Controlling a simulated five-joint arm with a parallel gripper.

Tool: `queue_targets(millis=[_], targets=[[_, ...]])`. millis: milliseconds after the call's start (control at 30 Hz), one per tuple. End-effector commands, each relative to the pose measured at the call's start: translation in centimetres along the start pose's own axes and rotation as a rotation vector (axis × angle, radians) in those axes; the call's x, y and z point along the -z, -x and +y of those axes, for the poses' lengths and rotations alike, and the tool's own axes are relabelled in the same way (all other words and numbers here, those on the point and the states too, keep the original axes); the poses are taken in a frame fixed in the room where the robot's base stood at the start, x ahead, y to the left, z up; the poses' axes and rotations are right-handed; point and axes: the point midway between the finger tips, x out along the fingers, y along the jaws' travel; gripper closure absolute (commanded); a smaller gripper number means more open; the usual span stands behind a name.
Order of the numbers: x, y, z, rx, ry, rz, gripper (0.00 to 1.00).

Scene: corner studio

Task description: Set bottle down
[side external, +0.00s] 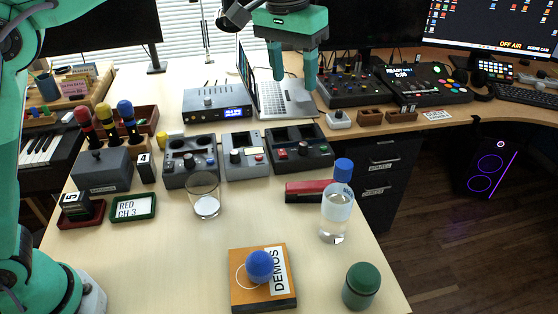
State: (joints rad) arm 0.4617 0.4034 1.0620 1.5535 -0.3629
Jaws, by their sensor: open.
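A clear bottle (337,212) with a blue cap and a pale label stands upright on the light wooden desk, near its right edge. It holds some clear liquid. My gripper (292,78) is up at the top middle, in front of the laptop, with its two green fingers apart and nothing between them. It is well above and to the left of the bottle, not touching it.
A red stapler (305,190) lies just left of the bottle. A drinking glass (204,197), an orange DEMOS box (246,293) with a blue ball, and a green-lidded jar (361,287) stand nearby. Control boxes (244,155) line the back.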

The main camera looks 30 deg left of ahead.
Motion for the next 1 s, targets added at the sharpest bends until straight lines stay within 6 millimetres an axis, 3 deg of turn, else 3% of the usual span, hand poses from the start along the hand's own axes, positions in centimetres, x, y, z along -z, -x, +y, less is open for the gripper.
queue_targets(millis=[200, 467, 767, 1000], targets=[[-3.0, 1.8, -5.1, -0.009, 0.019, 0.062, 0.49], [-7.6, 2.5, -10.2, -0.009, 0.036, 0.135, 0.49], [-14.0, 1.4, -15.1, 0.004, 0.055, 0.220, 0.49], [-19.5, -1.0, -18.1, 0.025, 0.069, 0.286, 0.49]])
